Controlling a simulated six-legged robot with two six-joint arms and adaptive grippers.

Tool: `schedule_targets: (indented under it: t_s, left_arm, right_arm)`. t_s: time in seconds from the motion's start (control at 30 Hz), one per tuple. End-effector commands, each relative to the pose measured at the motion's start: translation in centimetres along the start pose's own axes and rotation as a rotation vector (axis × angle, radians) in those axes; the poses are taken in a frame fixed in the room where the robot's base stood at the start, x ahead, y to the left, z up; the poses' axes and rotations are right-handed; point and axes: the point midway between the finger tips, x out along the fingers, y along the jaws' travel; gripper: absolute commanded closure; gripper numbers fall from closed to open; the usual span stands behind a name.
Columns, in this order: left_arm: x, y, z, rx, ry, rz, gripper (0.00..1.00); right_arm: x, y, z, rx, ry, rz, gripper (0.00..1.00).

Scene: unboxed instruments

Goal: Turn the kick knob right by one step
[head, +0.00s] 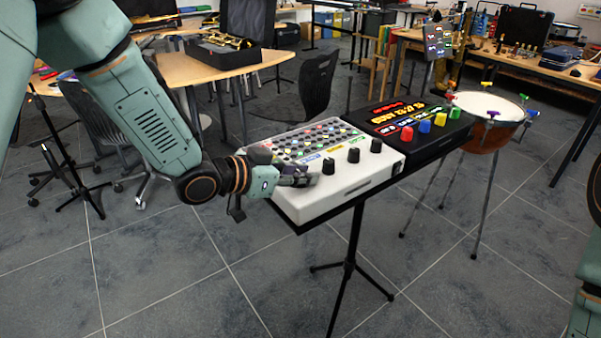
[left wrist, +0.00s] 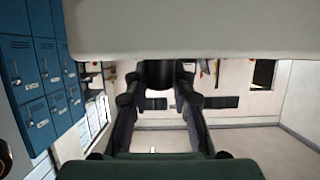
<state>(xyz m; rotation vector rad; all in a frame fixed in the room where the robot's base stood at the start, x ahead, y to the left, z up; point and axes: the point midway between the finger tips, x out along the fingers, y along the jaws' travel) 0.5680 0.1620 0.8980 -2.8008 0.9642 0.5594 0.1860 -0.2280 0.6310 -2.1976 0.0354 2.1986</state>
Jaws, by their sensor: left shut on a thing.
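A white drum machine (head: 345,185) with several small coloured pads stands on a black stand. A row of black knobs runs along its front edge: one at the row's right end (head: 376,146), one in the middle (head: 353,155) and one nearer my gripper (head: 328,166). My left gripper (head: 300,176) is at the left end of this row. In the left wrist view its two fingers are shut on a black knob (left wrist: 160,73) under the white panel edge (left wrist: 180,35). In the head view the gripper hides that knob, and I cannot read its label. My right gripper is out of view.
A black unit (head: 415,128) with coloured buttons and a lit display adjoins the machine on the right. A drum on legs (head: 487,105) stands beyond it. A wooden table (head: 210,68) and a dark chair (head: 318,88) are behind. The floor in front is clear.

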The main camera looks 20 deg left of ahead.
Motion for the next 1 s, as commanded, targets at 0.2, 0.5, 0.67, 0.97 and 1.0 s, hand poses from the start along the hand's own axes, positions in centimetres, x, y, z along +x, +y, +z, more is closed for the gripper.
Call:
schedule_targets:
  t_s: [0.2,0.5,0.67,0.97,1.0]
  left_arm:
    - [-0.1,-0.1,-0.2,0.009,0.002,0.02,1.0]
    - [-0.2,-0.1,-0.4,0.063,0.001,0.151,1.0]
    - [-0.2,-0.1,-0.4,0.103,0.001,0.243,1.0]
    - [-0.1,-0.1,-0.3,0.165,0.002,0.392,1.0]
    - [-0.1,-0.1,-0.2,0.171,0.001,0.408,1.0]
  right_arm:
    - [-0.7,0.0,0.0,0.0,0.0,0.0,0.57]
    - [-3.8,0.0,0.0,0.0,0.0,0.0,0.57]
    - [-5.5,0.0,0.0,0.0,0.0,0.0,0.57]
    - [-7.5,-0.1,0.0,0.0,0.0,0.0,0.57]
    - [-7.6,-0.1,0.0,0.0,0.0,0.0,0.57]
